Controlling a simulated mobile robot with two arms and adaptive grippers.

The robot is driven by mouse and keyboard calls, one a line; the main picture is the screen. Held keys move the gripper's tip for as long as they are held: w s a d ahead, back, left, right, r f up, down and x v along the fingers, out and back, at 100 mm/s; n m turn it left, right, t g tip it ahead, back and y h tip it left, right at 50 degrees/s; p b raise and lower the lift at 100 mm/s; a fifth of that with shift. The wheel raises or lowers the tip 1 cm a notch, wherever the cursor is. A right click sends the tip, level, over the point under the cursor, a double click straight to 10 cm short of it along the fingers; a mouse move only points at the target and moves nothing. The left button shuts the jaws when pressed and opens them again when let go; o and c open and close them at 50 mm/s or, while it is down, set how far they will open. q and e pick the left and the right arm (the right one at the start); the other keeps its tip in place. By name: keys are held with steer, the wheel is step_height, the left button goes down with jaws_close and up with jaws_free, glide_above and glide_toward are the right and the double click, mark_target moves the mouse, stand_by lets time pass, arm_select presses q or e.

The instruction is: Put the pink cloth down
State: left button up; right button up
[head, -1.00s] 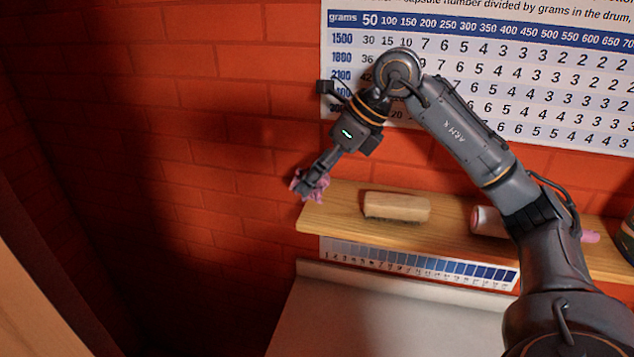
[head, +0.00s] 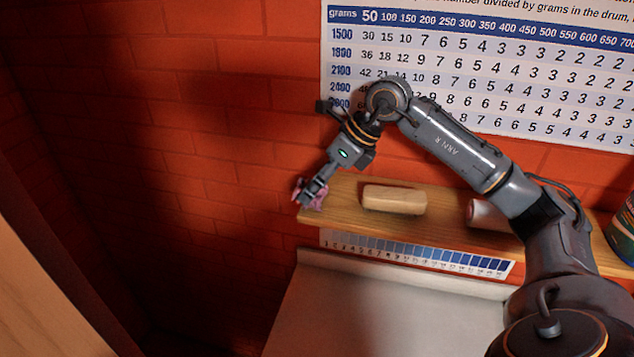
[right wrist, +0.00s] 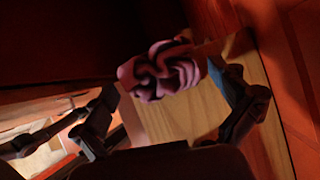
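The pink cloth (head: 322,197) is a small crumpled bunch at the left end of the wooden shelf (head: 345,207). My right gripper (head: 311,193) points down and left, with its fingertips around the cloth. In the right wrist view the cloth (right wrist: 160,72) sits between the two fingertips of the right gripper (right wrist: 163,80). The fingers appear shut on it, one at each side, with bare shelf wood (right wrist: 185,115) behind. Whether the cloth touches the shelf cannot be told. My left gripper is not in view.
A tan brush-like block (head: 394,199) lies on the shelf right of the cloth. A pale cylinder (head: 487,215) lies further right, partly behind my right arm. A dark container (head: 625,230) stands at the right edge. A red brick wall (head: 215,150) is behind.

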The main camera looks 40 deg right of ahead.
steer(key=shift+f, duration=0.2)
steer(key=shift+d+r+b, duration=0.15)
steer(key=shift+b, duration=0.15)
steer(key=b+v, duration=0.2)
steer(key=v, duration=0.1)
steer(key=b+v, duration=0.1)
steer(key=shift+s+d+b, duration=0.3)
steer(key=shift+s+d, duration=0.1)
steer(key=shift+d, duration=0.05)
steer(key=v, duration=0.9)
steer(key=shift+a, duration=0.2)
